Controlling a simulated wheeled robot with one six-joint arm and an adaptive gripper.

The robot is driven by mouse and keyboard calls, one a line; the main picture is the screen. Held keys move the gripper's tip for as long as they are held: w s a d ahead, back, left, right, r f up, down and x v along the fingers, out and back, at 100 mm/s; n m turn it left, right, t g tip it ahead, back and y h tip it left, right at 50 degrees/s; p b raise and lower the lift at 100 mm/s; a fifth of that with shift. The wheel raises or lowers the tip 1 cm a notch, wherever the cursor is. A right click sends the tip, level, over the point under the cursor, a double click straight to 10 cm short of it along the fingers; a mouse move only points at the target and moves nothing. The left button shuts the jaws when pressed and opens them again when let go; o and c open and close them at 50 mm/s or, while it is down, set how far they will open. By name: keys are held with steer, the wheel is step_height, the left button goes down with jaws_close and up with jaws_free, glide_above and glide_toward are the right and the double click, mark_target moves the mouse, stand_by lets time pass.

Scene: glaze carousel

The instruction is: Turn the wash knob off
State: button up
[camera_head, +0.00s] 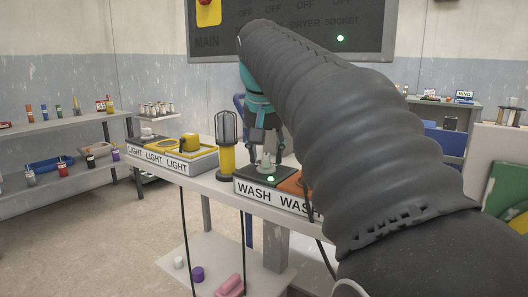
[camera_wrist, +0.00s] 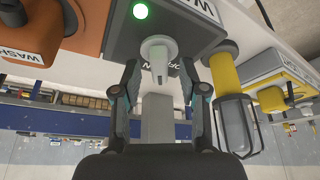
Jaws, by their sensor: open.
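The dark wash box (camera_head: 250,187) stands on the bench with a green lamp (camera_head: 270,179) lit on its top. Its pale grey wash knob (camera_head: 265,166) stands up from the top face. In the wrist view the knob (camera_wrist: 158,54) sits between my fingertips, with its narrow grip toward me, and the lit lamp (camera_wrist: 140,11) is beside it. My gripper (camera_head: 265,148) points down over this box. In the wrist view my gripper (camera_wrist: 159,78) is open, one finger on each side of the knob. I cannot tell whether either finger touches it.
An orange wash box (camera_head: 293,184) adjoins on the right, mostly behind my arm. A yellow caged lamp (camera_head: 227,155) stands close on the left, with several light boxes (camera_head: 176,162) beyond. A dark switch panel (camera_head: 300,35) hangs behind. A side shelf (camera_head: 75,122) is at far left.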

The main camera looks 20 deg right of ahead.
jaws_close()
steer(key=shift+n, duration=0.4)
steer(key=n+y, duration=0.1)
steer(key=n, duration=0.1)
steer(key=n+y, duration=0.1)
steer(key=n, duration=0.2)
steer(key=shift+d+n+t, duration=0.2)
steer(key=shift+n+t, duration=0.1)
steer(key=shift+t, duration=0.1)
steer(key=n+y, duration=0.1)
steer(key=n, duration=0.1)
steer(key=n+y, duration=0.1)
steer(key=n, duration=0.2)
steer(key=shift+d+g, duration=0.1)
steer(key=shift+g, duration=0.2)
steer(key=shift+n+y, duration=0.3)
steer(key=shift+n, duration=0.1)
